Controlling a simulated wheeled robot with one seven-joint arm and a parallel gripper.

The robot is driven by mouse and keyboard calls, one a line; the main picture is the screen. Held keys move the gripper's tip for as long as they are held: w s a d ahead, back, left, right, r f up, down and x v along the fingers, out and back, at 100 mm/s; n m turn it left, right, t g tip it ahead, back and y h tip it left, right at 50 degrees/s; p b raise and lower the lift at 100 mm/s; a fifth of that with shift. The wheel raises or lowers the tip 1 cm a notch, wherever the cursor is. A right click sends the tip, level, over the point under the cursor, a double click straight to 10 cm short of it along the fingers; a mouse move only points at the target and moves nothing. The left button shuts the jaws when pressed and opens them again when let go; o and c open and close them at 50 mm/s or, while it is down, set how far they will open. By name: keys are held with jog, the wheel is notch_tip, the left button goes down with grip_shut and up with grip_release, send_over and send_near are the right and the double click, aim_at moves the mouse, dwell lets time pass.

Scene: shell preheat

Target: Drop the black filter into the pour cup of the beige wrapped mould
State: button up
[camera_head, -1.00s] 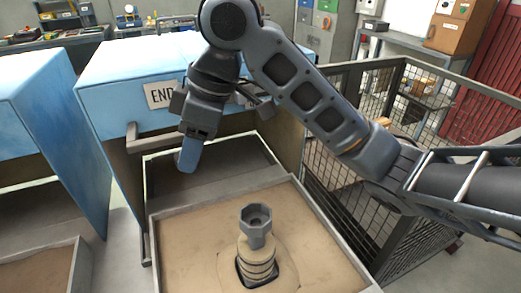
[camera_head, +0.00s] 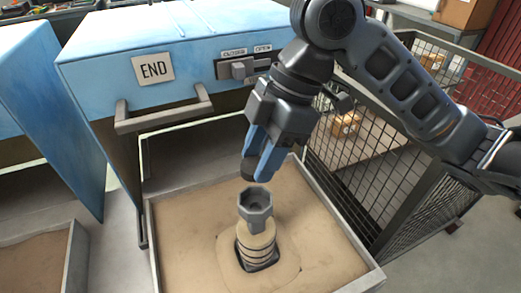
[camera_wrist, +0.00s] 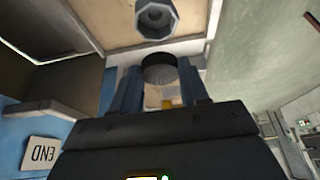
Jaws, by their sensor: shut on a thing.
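My gripper (camera_head: 260,165) is shut on the black filter (camera_head: 248,169), a dark round piece at the fingertips. In the wrist view the filter (camera_wrist: 159,68) shows as a dark ribbed disc between the blue fingers. The beige wrapped mould (camera_head: 257,240) stands upright in the sand, with a grey faceted pour cup (camera_head: 255,205) on top. The filter is held above the cup, a little behind and left of its opening in the head view. In the wrist view the pour cup (camera_wrist: 156,18) lies beyond the filter, apart from it. The cup's opening looks empty.
The mould stands in a sand-filled tray (camera_head: 152,250) with raised metal edges. Behind it is a blue oven (camera_head: 120,75) with a handle bar (camera_head: 165,112) and an END sign. A black mesh fence (camera_head: 370,170) stands close on the right.

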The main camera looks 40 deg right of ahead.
jog(key=b, duration=0.6)
send_over(261, 205)
jog(key=shift+f, duration=3.5)
jog(key=o, duration=1.1)
jog(key=v, duration=0.8)
jog(key=shift+p, duration=0.45)
jog(key=shift+f, duration=0.1)
